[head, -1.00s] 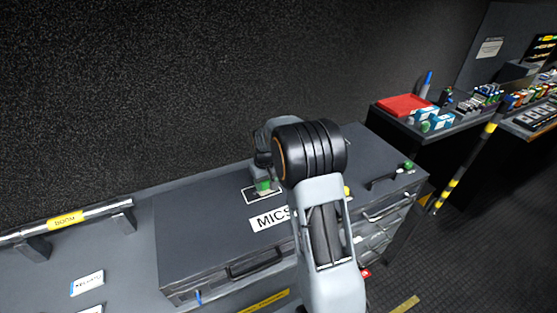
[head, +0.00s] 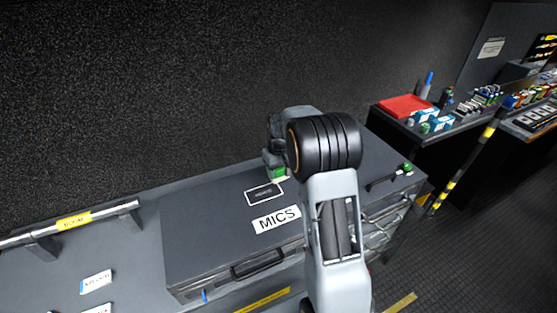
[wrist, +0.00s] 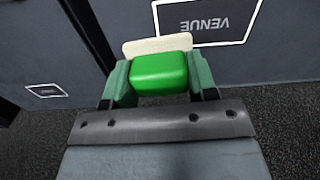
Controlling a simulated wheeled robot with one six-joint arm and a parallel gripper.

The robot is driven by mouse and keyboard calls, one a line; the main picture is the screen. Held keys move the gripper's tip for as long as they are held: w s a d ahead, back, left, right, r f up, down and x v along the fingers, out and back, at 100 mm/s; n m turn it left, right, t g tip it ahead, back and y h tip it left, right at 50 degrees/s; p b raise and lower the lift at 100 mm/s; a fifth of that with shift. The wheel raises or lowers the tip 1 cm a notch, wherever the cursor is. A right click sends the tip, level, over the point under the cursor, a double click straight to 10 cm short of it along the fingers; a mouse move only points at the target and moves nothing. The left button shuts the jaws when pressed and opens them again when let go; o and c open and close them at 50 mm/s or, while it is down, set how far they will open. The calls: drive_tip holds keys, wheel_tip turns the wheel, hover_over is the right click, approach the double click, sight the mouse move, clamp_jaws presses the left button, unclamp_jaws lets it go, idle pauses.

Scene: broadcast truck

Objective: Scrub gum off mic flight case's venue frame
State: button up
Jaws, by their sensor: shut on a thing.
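The mic flight case (head: 210,245) is dark grey with a white MICS label (head: 276,219). The white-outlined venue frame (head: 264,194) is on its lid, and it also shows upside down in the wrist view (wrist: 222,22), partly cut off by the top edge. I see no gum on the visible part of the frame. My gripper (wrist: 160,78) is shut on a green-backed scrubber (wrist: 160,73) with a cream pad along its far edge. In the head view the green scrubber (head: 278,174) is just behind and right of the frame; whether its pad touches the lid I cannot tell.
A green-knobbed handle (head: 408,168) stands at the lid's right end. A boom pole (head: 75,220) lies on brackets at left. A side bench at right holds a red box (head: 405,106) and small items. A striped pole (head: 447,180) leans nearby. The dark wall rises behind the case.

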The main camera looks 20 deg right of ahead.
drive_tip(key=shift+r+p, duration=0.7)
drive_tip(key=shift+r, duration=0.6)
drive_tip(key=shift+f, duration=0.1)
